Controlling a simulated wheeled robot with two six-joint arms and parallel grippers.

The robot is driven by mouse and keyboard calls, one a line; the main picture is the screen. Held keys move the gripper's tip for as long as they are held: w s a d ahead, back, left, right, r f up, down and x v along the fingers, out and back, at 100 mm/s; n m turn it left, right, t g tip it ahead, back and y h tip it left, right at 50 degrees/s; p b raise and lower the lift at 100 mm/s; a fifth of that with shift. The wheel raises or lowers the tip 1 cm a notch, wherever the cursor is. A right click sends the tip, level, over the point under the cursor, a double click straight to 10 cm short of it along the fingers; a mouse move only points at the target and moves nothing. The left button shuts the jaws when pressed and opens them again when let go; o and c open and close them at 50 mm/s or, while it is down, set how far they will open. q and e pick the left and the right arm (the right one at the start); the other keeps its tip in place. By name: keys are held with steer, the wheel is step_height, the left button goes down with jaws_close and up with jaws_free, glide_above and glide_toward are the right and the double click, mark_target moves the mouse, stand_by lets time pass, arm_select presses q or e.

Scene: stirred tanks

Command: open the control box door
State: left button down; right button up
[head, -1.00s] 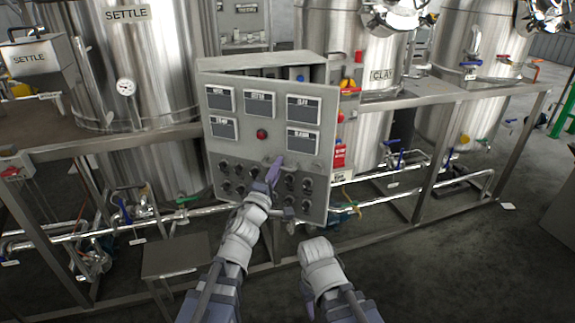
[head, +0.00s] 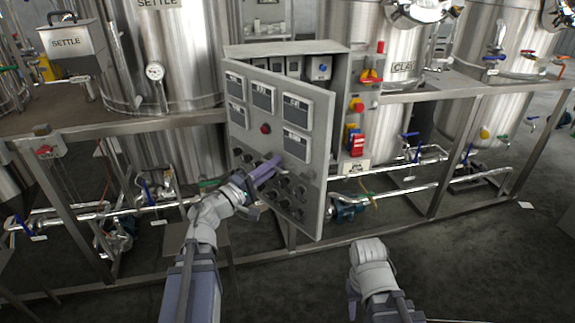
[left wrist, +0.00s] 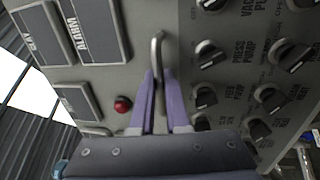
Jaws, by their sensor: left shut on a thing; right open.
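The control box (head: 290,48) is a grey cabinet in the middle of the head view. Its door (head: 318,130), with label plates, a red button and rows of black knobs, stands partly open. Its right edge is swung out towards me, and part of the inside shows above and behind it. My left gripper (head: 268,171) is shut on the door handle. In the left wrist view, the bent metal handle (left wrist: 158,48) runs between the purple fingers of my left gripper (left wrist: 157,95). My right arm is low at the right; its gripper fingers are hidden.
Switches with a red and yellow knob (head: 369,76) sit on the panel right of the box. Steel tanks (head: 390,50) stand behind. A metal frame rail (head: 440,92) and pipes run along both sides.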

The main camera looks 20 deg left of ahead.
arm_select(q)
steer(key=shift+s+a, duration=0.2)
stand_by(0.4)
steer(key=c, duration=1.2)
jaws_free()
steer(key=shift+r, duration=0.1)
